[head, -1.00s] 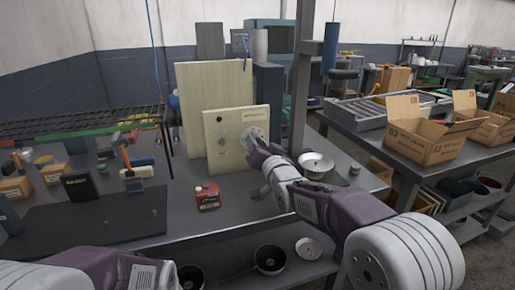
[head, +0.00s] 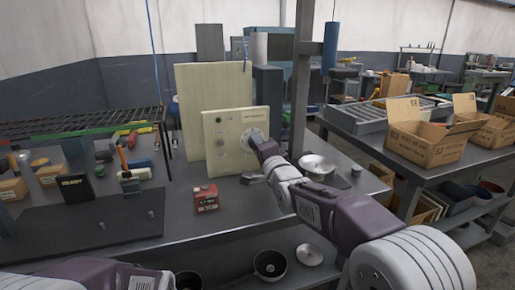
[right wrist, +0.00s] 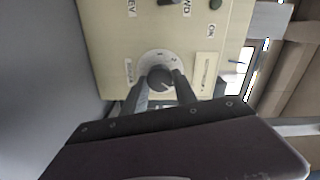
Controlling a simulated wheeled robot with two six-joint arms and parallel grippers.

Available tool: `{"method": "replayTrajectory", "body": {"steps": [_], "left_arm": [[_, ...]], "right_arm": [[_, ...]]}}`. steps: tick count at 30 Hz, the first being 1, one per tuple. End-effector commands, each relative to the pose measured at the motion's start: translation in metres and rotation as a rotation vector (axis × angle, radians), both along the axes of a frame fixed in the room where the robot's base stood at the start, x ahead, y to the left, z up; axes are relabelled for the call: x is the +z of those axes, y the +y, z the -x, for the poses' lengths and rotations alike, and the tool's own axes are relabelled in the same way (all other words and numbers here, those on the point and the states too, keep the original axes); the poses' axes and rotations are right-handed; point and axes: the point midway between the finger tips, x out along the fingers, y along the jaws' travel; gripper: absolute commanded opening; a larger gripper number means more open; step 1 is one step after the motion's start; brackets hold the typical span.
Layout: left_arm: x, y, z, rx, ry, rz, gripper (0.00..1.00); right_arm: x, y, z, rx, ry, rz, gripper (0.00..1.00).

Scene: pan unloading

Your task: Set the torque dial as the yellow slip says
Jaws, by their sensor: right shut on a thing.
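A cream panel (head: 232,158) stands upright on the bench in the head view. Its round pale dial (right wrist: 147,62) has a dark grey knob (right wrist: 160,76) and printed numbers in the right wrist view. My right gripper (right wrist: 160,88) is shut on the knob, one finger on each side. In the head view my right gripper (head: 261,146) reaches the panel's right side and covers part of the dial. A pale printed label (right wrist: 206,68) sits beside the dial; its text is too small to read. I cannot make out a yellow slip. My left gripper is out of view.
A red box (head: 206,199) stands on the bench in front of the panel. A metal bowl (head: 318,165) is to the right of my right wrist. A grey post (head: 300,80) rises behind the arm. A dark mat (head: 110,220) lies at left.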

Motion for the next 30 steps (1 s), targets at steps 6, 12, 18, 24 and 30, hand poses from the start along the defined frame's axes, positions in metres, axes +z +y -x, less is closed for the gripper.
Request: {"method": "replayTrajectory", "body": {"steps": [6, 12, 18, 24, 30], "left_arm": [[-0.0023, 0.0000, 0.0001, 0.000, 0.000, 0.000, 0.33], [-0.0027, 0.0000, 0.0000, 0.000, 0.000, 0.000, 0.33], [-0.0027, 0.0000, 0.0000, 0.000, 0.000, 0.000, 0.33], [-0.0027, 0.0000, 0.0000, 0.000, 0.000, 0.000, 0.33], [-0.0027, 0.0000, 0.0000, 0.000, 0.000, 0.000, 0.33]], "right_arm": [[-0.0016, 0.0000, 0.0000, 0.000, 0.027, -0.072, 0.00], [-0.0015, 0.0001, 0.0000, 0.000, 0.036, -0.102, 0.00], [-0.0015, 0.0001, 0.0000, 0.000, 0.038, -0.107, 0.00], [-0.0016, 0.0001, 0.0000, 0.000, 0.038, -0.107, 0.00], [-0.0011, 0.0000, 0.0000, 0.001, 0.037, -0.107, 0.55]]}}
